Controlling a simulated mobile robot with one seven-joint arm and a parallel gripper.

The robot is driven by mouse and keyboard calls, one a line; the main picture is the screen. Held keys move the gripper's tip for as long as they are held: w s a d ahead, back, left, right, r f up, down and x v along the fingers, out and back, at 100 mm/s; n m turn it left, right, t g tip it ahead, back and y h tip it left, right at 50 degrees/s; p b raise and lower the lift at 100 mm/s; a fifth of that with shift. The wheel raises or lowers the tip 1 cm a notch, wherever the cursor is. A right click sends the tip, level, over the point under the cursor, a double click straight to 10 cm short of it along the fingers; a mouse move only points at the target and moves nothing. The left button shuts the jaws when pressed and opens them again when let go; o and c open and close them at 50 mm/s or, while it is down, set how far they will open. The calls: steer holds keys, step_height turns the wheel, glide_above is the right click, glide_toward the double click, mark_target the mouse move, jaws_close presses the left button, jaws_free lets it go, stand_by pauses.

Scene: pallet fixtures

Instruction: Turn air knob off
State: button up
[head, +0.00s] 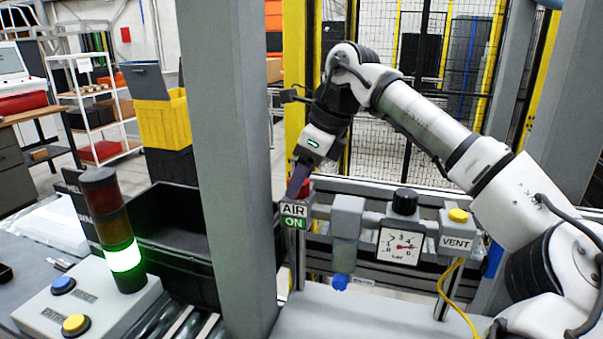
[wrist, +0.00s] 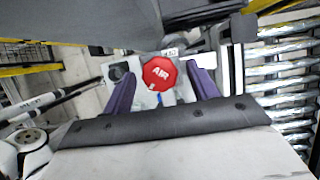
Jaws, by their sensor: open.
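In the head view my gripper (head: 298,182) points down at the knob, which is mostly hidden; a bit of red (head: 307,187) shows beside the fingers. Below it a sign (head: 294,216) reads "AIR" in black on white and "ON" in white on green.
Right of the knob are a grey filter unit (head: 347,216), a pressure gauge (head: 400,246) with a black knob (head: 405,201) above, and a vent block with a yellow button (head: 458,215). A grey post (head: 235,150) stands close left. A signal tower (head: 112,225) glows green.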

steer(key=shift+a+f, duration=0.1)
steer(key=shift+f, duration=0.1)
steer(key=c, duration=1)
